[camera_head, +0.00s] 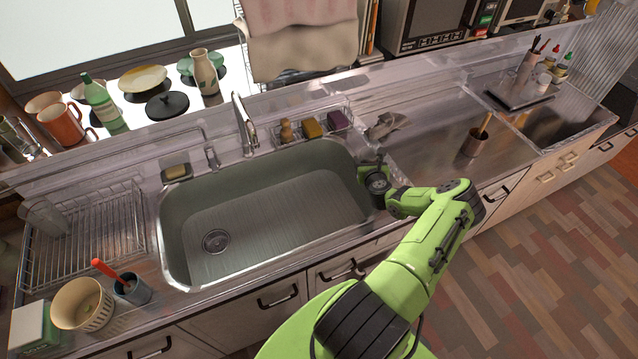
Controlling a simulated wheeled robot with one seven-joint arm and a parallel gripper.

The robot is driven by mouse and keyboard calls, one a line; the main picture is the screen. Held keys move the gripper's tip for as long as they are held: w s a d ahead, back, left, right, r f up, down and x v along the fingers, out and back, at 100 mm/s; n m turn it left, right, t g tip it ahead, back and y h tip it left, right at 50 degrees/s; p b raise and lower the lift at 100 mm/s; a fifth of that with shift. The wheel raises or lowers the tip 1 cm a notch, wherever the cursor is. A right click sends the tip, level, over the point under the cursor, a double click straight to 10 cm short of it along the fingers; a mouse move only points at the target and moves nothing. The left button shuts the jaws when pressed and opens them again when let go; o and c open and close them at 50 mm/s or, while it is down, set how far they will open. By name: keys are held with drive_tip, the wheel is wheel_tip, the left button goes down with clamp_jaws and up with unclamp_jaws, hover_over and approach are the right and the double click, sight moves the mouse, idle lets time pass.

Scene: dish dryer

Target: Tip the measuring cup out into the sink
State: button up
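A clear, see-through cup (45,217) stands at the far left by the wire dish rack; it may be the measuring cup, but its markings and contents are too small to make out. The steel sink (285,215) is wide, with a round drain (215,241) at its left, and looks empty. My gripper (368,168) hangs at the sink's right edge, pointing away from me. Its fingers are small and dark, partly hidden by the wrist, and I cannot tell whether they hold anything. The cup is far from my gripper, across the sink.
A faucet (243,125) stands behind the sink, with a sponge rack (310,128) beside it. The dish rack (95,240) is left of the sink. A white pot (82,305) and a blue cup with a red-handled tool (133,290) stand at front left.

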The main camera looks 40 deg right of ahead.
drive_tip(key=shift+s+d+f, duration=0.1)
drive_tip(key=shift+d+f, duration=0.05)
drive_tip(key=shift+d, duration=0.15)
drive_tip(key=shift+a+f+b, duration=0.2)
drive_tip(key=shift+a+b, duration=0.2)
drive_tip(key=shift+w+a+f+n+h+b, duration=0.1)
drive_tip(key=shift+w+f+n+h+b, duration=0.25)
drive_tip(key=shift+n+b, duration=0.35)
drive_tip(key=shift+w+a+r+h, duration=0.1)
drive_tip(key=shift+a+r+h, duration=0.15)
drive_tip(key=shift+a, duration=0.15)
drive_tip(key=shift+a+n+b, duration=0.1)
drive_tip(key=shift+n+b, duration=0.5)
drive_tip(key=shift+b, duration=0.1)
drive_tip(key=a+n+h+b, duration=0.1)
drive_tip(key=b, duration=0.2)
drive_tip(key=shift+w+f, duration=0.35)
drive_tip(key=shift+f, duration=0.05)
drive_tip(key=n+h+b, duration=0.1)
drive_tip(key=b, duration=0.3)
drive_tip(key=a+f+n+h+b, duration=0.1)
drive_tip(key=b, duration=0.2)
drive_tip(key=shift+w+a+n+b, duration=0.15)
drive_tip(key=shift+w+n+b, duration=0.15)
drive_tip(key=shift+b, duration=0.1)
